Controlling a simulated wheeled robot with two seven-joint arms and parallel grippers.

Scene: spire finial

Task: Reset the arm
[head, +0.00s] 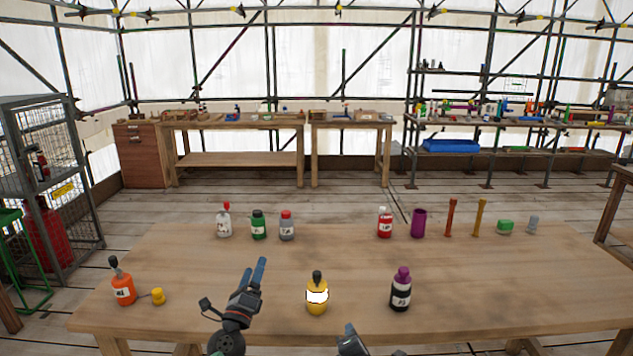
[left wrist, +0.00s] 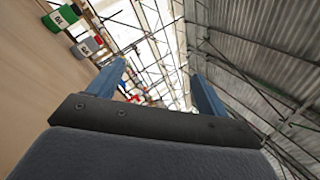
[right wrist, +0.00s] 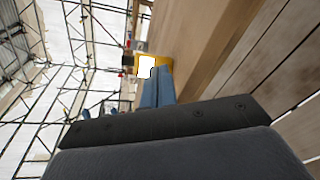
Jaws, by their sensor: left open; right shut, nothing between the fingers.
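My left gripper (head: 259,268) is raised over the middle of the wooden table, left of the yellow bottle. In the left wrist view its fingers (left wrist: 155,70) stand wide apart with nothing between them. My right gripper (head: 346,332) shows only partly at the bottom edge of the head view, right of and nearer than the yellow bottle. In the right wrist view its fingers (right wrist: 158,82) are together and empty. The yellow bottle (head: 317,298) with a dark top stands upright on the table (head: 350,260); it shows beyond the right fingers (right wrist: 150,63), and contact cannot be told.
An orange bottle (head: 123,291) and a small yellow piece (head: 158,296) are at front left. A dark, purple-topped bottle (head: 401,291) is at front right. Several bottles, a purple cup (head: 418,222), two sticks and small blocks line the back. The table's middle is mostly clear.

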